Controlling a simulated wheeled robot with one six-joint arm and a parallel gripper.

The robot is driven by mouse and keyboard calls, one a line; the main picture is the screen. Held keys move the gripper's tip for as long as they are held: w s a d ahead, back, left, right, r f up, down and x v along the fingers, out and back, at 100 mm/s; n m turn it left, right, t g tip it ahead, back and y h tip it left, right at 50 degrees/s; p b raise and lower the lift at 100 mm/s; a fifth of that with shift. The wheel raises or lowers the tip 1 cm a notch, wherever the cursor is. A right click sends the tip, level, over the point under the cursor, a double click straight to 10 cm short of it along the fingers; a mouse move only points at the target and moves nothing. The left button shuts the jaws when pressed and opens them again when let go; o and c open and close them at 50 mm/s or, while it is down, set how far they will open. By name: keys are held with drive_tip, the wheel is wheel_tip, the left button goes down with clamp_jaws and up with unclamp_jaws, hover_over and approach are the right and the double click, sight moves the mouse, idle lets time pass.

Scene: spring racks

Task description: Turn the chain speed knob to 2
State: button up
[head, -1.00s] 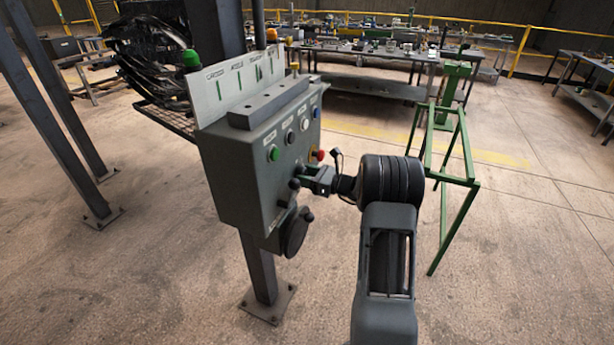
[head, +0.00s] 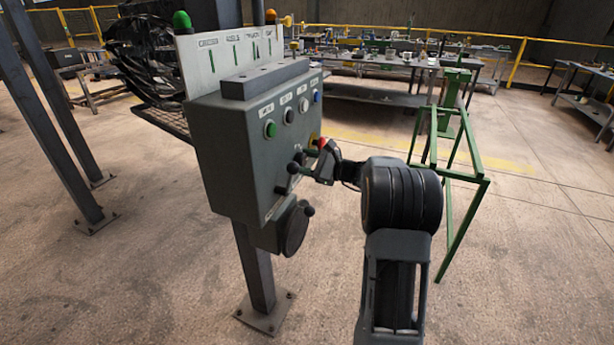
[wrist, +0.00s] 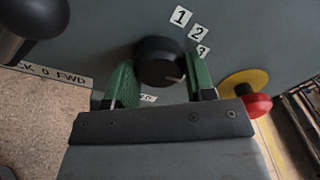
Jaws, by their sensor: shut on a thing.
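The chain speed knob (wrist: 160,58) is round and black, on the face of the grey control box (head: 240,165). My gripper (wrist: 161,78) has its two green fingers on either side of the knob and is shut on it. A pale pointer mark on the knob's lower right points toward the right finger, below the label 3. The labels 1, 2 (wrist: 199,34) and 3 run up and right of the knob. Another label below is partly hidden by my gripper. In the head view my gripper (head: 308,163) is tilted at the box and hides the knob.
A red emergency button (wrist: 257,105) on a yellow disc sits right of the knob. A black ball-ended lever (wrist: 28,30) is at upper left. Green, black, white and blue buttons line the box's upper face. A green frame (head: 465,175) stands right of my arm.

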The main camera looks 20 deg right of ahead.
drive_tip(key=n+b, duration=0.2)
drive_tip(key=b, duration=0.1)
drive_tip(key=n+b, duration=0.2)
drive_tip(key=b, duration=0.1)
drive_tip(key=n+b, duration=0.2)
drive_tip(key=b, duration=0.1)
drive_tip(key=shift+f, duration=0.35)
drive_tip(key=n+b, duration=0.4)
drive_tip(key=b, duration=0.1)
drive_tip(key=shift+r, duration=0.3)
drive_tip(key=shift+r+n+b, duration=0.15)
drive_tip(key=shift+n+b, duration=0.3)
drive_tip(key=shift+n, duration=0.05)
drive_tip(key=o, duration=0.9)
drive_tip(key=p+v, duration=0.1)
drive_tip(key=v, duration=1.2)
drive_tip(key=shift+s+d, duration=0.3)
